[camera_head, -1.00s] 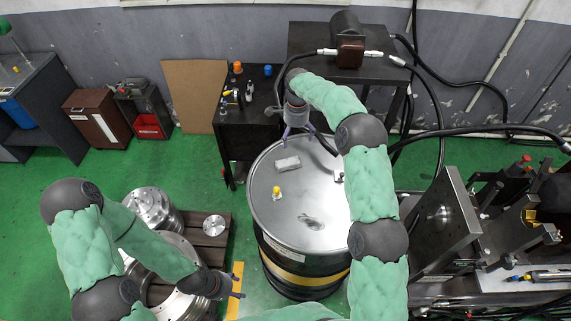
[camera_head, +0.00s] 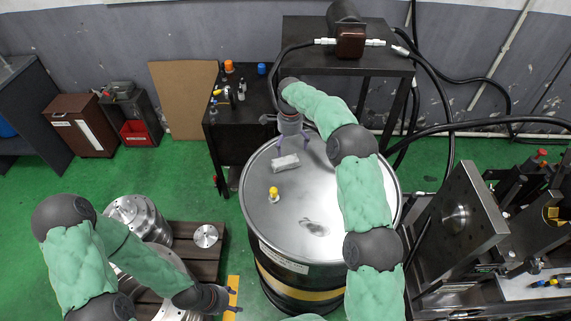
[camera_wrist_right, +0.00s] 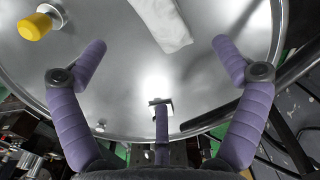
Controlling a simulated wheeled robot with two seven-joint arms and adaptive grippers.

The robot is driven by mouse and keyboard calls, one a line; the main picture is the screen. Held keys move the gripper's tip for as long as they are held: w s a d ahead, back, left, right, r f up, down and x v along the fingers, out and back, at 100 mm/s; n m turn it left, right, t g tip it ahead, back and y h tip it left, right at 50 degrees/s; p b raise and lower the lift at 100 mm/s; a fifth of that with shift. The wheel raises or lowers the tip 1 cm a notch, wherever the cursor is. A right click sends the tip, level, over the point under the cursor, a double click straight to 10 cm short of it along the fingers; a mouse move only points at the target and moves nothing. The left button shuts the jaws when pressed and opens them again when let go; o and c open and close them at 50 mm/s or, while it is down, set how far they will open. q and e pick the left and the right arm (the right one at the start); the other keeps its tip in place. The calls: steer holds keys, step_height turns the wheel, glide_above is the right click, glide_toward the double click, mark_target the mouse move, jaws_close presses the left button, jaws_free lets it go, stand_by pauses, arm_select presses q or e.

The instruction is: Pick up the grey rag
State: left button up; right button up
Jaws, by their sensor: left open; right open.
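The grey rag (camera_head: 285,163) is a pale, folded oblong lying flat on the lid of the steel drum (camera_head: 345,185), towards its back left. In the right wrist view the rag (camera_wrist_right: 160,22) shows at the top, partly cut off by the frame edge. My right gripper (camera_head: 292,143) is open and empty just behind the rag, pointing down at the lid. Its spread purple fingers (camera_wrist_right: 160,48) show in the right wrist view, with the rag beyond and between the fingertips, apart from them. My left gripper (camera_head: 231,298) is open and empty, left of the drum.
A yellow-capped fitting (camera_head: 273,194) stands on the lid in front of the rag. A black side table (camera_head: 236,118) with small bottles stands behind left. Metal machinery (camera_head: 460,220) stands on the right.

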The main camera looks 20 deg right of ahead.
mark_target(286, 162)
step_height(286, 162, down, 4)
steer(key=shift+r, duration=0.15)
steer(key=shift+a+f+b, duration=0.1)
steer(key=shift+a+f, duration=0.1)
steer(key=shift+f, duration=0.7)
steer(key=shift+a+f+b, duration=0.1)
steer(key=shift+a+f, duration=0.05)
steer(key=shift+f, duration=0.7)
steer(key=shift+a+f+b, duration=0.1)
steer(key=shift+a+f, duration=0.1)
steer(key=shift+f, duration=0.7)
steer(key=shift+c, duration=0.2)
steer(key=c, duration=1.2)
